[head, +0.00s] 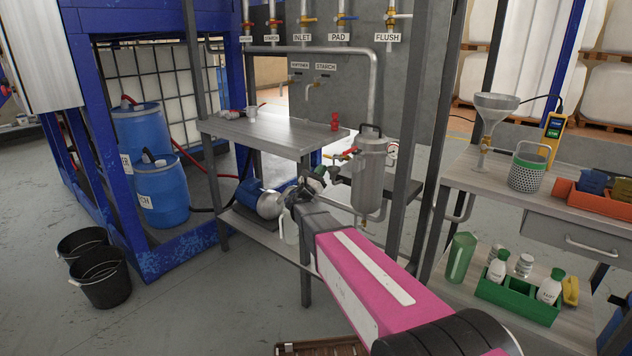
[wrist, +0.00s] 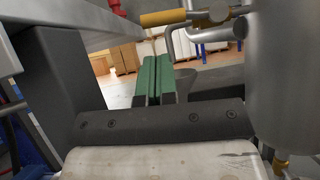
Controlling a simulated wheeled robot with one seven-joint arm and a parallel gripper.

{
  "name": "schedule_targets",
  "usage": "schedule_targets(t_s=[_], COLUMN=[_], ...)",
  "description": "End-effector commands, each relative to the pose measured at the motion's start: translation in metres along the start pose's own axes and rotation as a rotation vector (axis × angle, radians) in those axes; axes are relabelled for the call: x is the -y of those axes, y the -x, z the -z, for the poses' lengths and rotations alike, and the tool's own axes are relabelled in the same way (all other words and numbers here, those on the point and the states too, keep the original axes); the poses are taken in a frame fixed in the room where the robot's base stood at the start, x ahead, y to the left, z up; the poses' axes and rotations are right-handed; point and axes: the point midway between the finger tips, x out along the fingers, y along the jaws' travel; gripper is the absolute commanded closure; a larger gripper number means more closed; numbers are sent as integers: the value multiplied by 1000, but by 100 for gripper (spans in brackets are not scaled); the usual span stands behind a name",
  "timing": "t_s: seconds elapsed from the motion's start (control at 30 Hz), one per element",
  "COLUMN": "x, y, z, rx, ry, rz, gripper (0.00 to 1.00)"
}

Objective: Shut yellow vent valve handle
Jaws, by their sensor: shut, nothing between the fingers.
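The yellow vent valve handle (wrist: 164,18) shows at the top of the wrist view. It lies nearly level, reaching left from a metal valve body (wrist: 215,14) beside the steel vessel. My gripper (wrist: 153,78) has green fingers that are shut together with nothing between them. In that view the fingertips are below the handle, with no visible contact. In the head view my gripper (head: 318,172) is left of the steel vessel (head: 369,165). I cannot clearly make out the yellow handle there.
The steel vessel also fills the right of the wrist view (wrist: 290,80), close to my wrist. A steel table (head: 270,133) with a red fitting (head: 335,121) stands to the left. Grey frame posts (head: 408,130) stand right of the vessel.

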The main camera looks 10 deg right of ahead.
Motion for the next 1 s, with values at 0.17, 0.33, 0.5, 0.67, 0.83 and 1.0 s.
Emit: schedule_targets(t_s=[0.17, 0.33, 0.5, 0.67, 0.83, 1.0], x=[1, 0, 0, 0, -3, -3], y=[-13, -17, -17, -18, -22, -22], z=[-14, -18, -18, -19, -26, -25], rx=[0, 0, -1, -1, 0, -1], ry=[-1, -1, -1, -1, 0, 0], rz=[0, 0, 0, 0, 0, -1], gripper=[100, 100, 100, 100, 100, 100])
